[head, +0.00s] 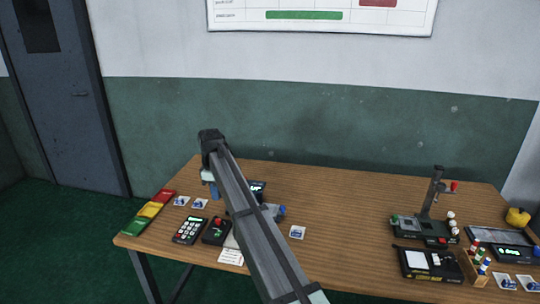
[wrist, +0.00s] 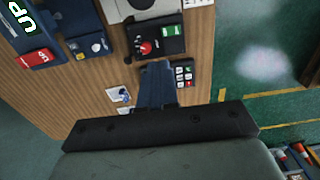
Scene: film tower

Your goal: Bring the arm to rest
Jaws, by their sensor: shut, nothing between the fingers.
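My arm reaches up across the middle of the head view and bends down over the left part of the wooden table (head: 330,190). My gripper (wrist: 157,66) is shut and empty in the wrist view, its fingers pointing over the table near a keypad (wrist: 184,76). In the head view the gripper is small and partly seen at the arm's far end, above the table. I cannot tell its exact height.
A keypad box (head: 189,231) and a red-knobbed box (head: 216,231) stand at the table's left, beside a red-yellow-green strip (head: 150,211). My arm hides things behind it. A post stand (head: 436,205) and a black device (head: 428,264) stand right. The table's middle right is clear.

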